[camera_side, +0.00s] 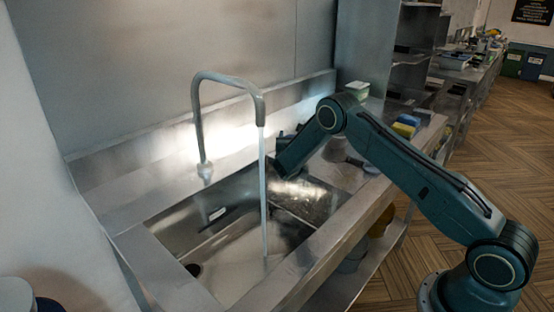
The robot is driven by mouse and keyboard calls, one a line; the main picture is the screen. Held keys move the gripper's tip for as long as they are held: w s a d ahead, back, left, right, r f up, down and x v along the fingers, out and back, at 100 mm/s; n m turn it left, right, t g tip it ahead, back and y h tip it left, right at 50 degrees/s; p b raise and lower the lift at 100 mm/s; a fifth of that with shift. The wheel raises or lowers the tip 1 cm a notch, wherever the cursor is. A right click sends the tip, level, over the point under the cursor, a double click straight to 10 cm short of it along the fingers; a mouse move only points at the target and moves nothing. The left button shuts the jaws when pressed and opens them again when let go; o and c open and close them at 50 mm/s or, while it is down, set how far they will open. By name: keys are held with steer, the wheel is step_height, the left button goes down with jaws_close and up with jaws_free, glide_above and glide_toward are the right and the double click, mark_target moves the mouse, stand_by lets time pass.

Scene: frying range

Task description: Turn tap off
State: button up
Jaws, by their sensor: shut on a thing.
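The tap (228,80) is a tall metal spout that rises from the counter behind the sink and bends over it. A stream of water (264,190) runs from its mouth down into the steel sink (232,262). My gripper (281,168) is at the sink's back right, just right of the stream and below the tap's mouth. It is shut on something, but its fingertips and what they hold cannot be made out. A dark, mottled surface (312,197) shows below it in the sink. No tap handle can be told apart.
A drain hole (194,270) is at the sink's front left. A blue and yellow sponge-like item (404,127) and a pale green-topped box (357,90) are on the right counter. Steel shelves stand behind. The left counter is clear.

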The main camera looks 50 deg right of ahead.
steer(key=shift+m+g+h, duration=0.5)
steer(key=shift+g, duration=0.1)
steer(key=shift+s+d+m+g+h, duration=0.1)
steer(key=shift+s+m+g+h, duration=0.05)
steer(key=shift+m+g+h, duration=0.7)
steer(key=shift+s+d+m+g+h, duration=0.1)
steer(key=shift+m+g+h, duration=0.25)
steer(key=shift+m+g, duration=0.55)
steer(key=shift+s+d+m+g+h, duration=0.15)
steer(key=shift+m+g+h, duration=0.2)
steer(key=shift+m+g, duration=0.75)
steer(key=shift+s+a+m+g+h, duration=0.1)
steer(key=shift+m+g+h, duration=0.25)
steer(key=shift+g, duration=1.4)
steer(key=o, duration=1)
steer(key=shift+w+n+t+y, duration=0.15)
steer(key=shift+n+t+y, duration=0.3)
steer(key=shift+n+t, duration=0.8)
steer(key=shift+w+n+t+y, duration=0.1)
steer(key=shift+n+t+y, duration=0.5)
steer(key=shift+t, duration=1.15)
